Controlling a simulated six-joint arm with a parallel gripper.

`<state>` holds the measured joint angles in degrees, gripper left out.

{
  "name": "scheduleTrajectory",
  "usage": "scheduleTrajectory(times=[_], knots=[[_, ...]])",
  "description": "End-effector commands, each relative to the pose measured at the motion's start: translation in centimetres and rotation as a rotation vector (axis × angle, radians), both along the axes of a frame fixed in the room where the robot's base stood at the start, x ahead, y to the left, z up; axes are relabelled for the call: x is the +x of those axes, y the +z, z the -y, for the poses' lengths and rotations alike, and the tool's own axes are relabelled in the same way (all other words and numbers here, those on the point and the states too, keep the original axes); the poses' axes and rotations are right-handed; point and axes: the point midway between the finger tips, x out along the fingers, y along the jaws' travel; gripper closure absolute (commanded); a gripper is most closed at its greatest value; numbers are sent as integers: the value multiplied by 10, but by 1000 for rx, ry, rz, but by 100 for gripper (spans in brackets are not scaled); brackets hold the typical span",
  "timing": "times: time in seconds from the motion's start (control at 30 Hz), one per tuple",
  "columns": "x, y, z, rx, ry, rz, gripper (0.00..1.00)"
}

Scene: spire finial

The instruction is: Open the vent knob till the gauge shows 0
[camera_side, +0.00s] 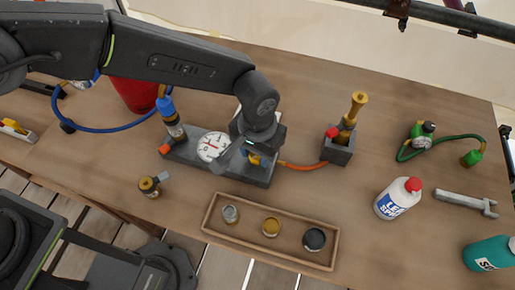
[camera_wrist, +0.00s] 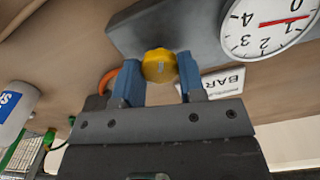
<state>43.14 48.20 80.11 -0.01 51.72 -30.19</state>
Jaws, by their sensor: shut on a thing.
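The yellow vent knob (camera_wrist: 159,66) sits on the grey gauge block (camera_wrist: 190,25). My gripper (camera_wrist: 158,70) has its two blue fingers on either side of the knob, shut on it. The round white gauge (camera_wrist: 262,32) is to the right of the knob in the wrist view. Its red needle points between 0 and 1. In the side view the gauge (camera_side: 213,146) stands on the block just left of my gripper (camera_side: 252,155), which partly hides the knob.
An orange hose (camera_side: 302,166) runs from the block to a grey box (camera_side: 338,150) with a brass piece. A wooden tray (camera_side: 270,250) with small round parts lies in front. A white bottle (camera_side: 398,200), a wrench (camera_side: 465,203) and a green hose (camera_side: 455,138) are at right.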

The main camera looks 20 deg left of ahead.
Motion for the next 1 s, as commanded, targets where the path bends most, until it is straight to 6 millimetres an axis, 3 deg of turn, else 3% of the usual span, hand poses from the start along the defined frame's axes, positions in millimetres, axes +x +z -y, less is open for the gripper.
scheduleTrajectory(times=[0.07, 0.1, 0.33, 0.67, 0.77, 1.0], knots=[[1, 1, 0, -3, 0, 2, 87], [1, 1, 0, -3, 0, 2, 60], [0, 0, 0, -1, -1, 2, 38], [1, 5, 0, -1, -1, 2, 37], [1, 17, 1, -3, -1, 3, 37], [1, 69, 1, -5, -1, 6, 37]])
